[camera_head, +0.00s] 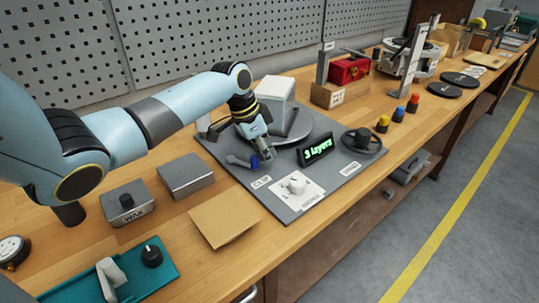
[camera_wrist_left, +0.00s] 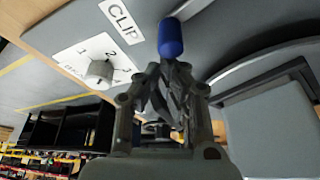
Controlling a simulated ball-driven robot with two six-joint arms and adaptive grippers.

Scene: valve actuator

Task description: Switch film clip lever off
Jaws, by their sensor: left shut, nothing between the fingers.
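The clip lever is a grey arm (camera_head: 238,160) with a blue tip (camera_head: 255,161), on the grey panel (camera_head: 225,150) behind a CLIP label (camera_head: 262,182). In the head view it lies low, pointing right. My left gripper (camera_head: 265,153) is shut and empty, beside the blue tip. In the left wrist view, the blue tip (camera_wrist_left: 171,38) shows just beyond my closed fingertips (camera_wrist_left: 172,66). I cannot tell whether they touch it. My right gripper is not in view.
A white knob (camera_head: 296,185), a lit display reading "3 layers" (camera_head: 315,149) and a dark handwheel (camera_head: 362,139) share the panel. A white block (camera_head: 275,98) on a round plate stands behind my gripper. A flat brown board (camera_head: 225,222) lies in front.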

